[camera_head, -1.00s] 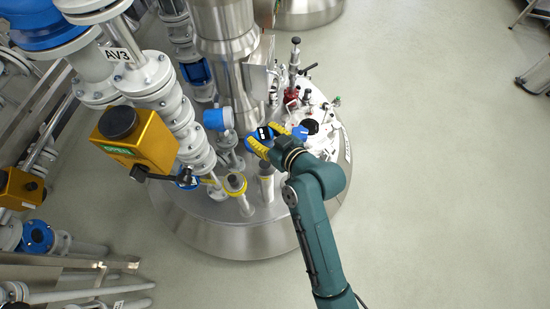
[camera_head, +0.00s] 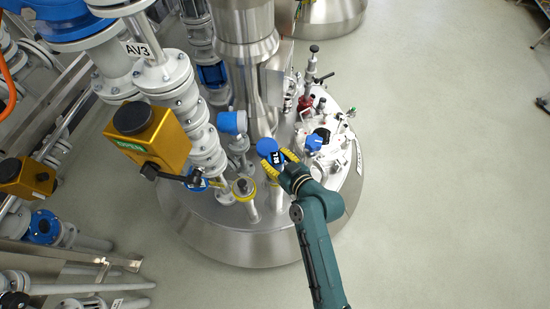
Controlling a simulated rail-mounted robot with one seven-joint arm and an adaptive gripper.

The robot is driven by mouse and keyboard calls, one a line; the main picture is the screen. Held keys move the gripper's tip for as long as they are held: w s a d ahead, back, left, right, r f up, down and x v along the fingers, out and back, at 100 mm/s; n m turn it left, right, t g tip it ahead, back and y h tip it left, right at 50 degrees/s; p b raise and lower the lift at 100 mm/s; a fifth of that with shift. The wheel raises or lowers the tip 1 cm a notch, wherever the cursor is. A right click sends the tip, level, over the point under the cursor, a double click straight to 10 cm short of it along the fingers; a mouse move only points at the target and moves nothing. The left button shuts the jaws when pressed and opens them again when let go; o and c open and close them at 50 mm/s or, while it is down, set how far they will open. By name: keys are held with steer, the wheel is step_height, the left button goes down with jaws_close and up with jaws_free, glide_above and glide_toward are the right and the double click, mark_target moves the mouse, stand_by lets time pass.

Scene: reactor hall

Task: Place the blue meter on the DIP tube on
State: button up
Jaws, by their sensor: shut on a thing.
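The blue meter (camera_head: 268,147), with a round blue head and a dark label face, is held between the yellow fingers of my gripper (camera_head: 276,159). It is over the round steel reactor lid, near the central column. A short upright steel tube (camera_head: 275,197) stands on the lid just below my gripper in the picture. I cannot tell whether it is the DIP tube, as no label is readable. I also cannot tell whether the meter touches any tube; its underside is hidden by the fingers.
A second blue-headed instrument (camera_head: 233,122) stands to the left, near a yellow-ringed fitting (camera_head: 244,187). The yellow valve box (camera_head: 148,138) and AV3 piping are further left. Valves and a blue-capped fitting (camera_head: 314,142) crowd the lid's right side. Open floor lies right.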

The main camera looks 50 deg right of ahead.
steer(key=o, duration=1.2)
steer(key=shift+r+p, duration=0.3)
steer(key=shift+p, duration=0.1)
steer(key=p+v, duration=0.1)
steer(key=v, duration=1.1)
steer(key=w+a+r+n+t, duration=0.1)
steer(key=w+a+r+t, duration=0.2)
steer(key=r, duration=0.6)
steer(key=w+a+r+n+y, duration=0.1)
steer(key=w+a+r, duration=0.2)
steer(key=w+r, duration=0.35)
steer(key=w+a+r+n+t, duration=0.1)
steer(key=w+a+r+t, duration=0.15)
steer(key=r, duration=0.75)
steer(key=s+a+r+t, duration=0.1)
steer(key=a+r, duration=0.2)
steer(key=r, duration=0.3)
steer(key=s+a+r+t+y, duration=0.1)
steer(key=a+r, duration=0.3)
steer(key=r, duration=0.1)
steer(key=s+a+r+t, duration=0.1)
steer(key=a+r, duration=0.2)
steer(key=r, duration=0.3)
steer(key=shift+s+a+r+m, duration=0.25)
steer(key=shift+r+m, duration=0.05)
steer(key=shift+m, duration=0.1)
